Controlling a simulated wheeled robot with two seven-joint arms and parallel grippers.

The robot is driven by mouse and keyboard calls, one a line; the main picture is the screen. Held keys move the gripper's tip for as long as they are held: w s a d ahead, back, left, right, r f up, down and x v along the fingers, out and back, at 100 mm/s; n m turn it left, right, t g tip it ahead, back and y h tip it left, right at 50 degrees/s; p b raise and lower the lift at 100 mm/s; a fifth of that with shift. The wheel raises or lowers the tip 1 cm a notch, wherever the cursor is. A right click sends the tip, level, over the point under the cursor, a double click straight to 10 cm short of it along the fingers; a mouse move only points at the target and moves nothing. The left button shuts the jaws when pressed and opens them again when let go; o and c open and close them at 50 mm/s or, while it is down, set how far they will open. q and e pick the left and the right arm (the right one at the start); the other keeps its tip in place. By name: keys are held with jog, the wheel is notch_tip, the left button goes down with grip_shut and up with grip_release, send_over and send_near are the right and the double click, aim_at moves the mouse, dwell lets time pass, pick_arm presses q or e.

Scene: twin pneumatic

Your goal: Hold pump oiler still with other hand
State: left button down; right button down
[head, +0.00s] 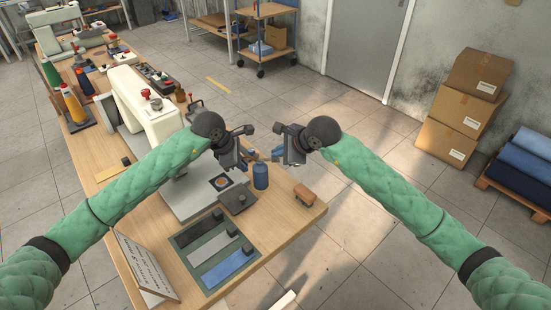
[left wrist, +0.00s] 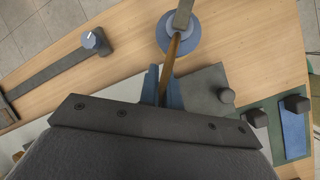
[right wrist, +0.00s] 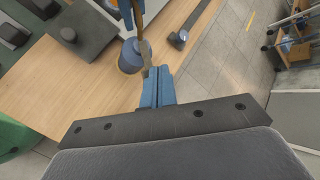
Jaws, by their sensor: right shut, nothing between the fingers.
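The pump oiler (head: 260,176) is a small blue can standing upright near the table's right edge. In the left wrist view its round blue body (left wrist: 180,38) shows from above, with a thin brown spout and a grey lever. My left gripper (head: 245,160) is beside its top; in the left wrist view the spout runs between the two blue fingers (left wrist: 162,85). Whether they clamp it is unclear. My right gripper (head: 282,157) is on the can's other side. In the right wrist view its blue fingers (right wrist: 158,85) are together and empty, close to the oiler (right wrist: 131,56).
A sewing machine (head: 145,100) stands behind on the wooden table (head: 275,220). A brown block (head: 304,194) sits by the right edge. Open floor lies to the right.

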aim_at(278, 160)
jog(key=shift+f, duration=1.1)
dwell(1.1)
jog(key=shift+r, duration=1.6)
jog(key=shift+r, duration=2.5)
pick_arm(q)
jog(key=c, duration=1.5)
grip_release()
